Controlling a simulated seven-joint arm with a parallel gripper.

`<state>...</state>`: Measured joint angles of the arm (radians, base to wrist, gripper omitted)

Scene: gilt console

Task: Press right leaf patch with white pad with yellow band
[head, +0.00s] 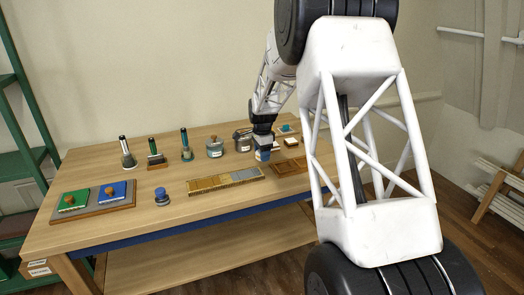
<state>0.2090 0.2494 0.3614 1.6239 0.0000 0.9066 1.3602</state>
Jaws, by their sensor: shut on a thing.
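My gripper (263,147) is above the back right part of the table. It is shut on a small block-like thing (263,156) that shows bluish and pale under the dark fingers. It is too small to tell whether this is the white pad, and I cannot make out a yellow band. The leaf strip (226,180) lies in front and to the left of the gripper, gold-brown on its left and greyer on its right patch (247,174). The gripper is apart from the strip. A pale pad (290,142) sits to the right of the gripper.
A brown tray (289,167) lies right of the strip. Several brushes in holders, a grey jar (214,148) and a metal pot (242,140) stand along the back. A blue pot (161,197) and a board (120,201) with green and blue blocks are left. My arm hides the table's right end.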

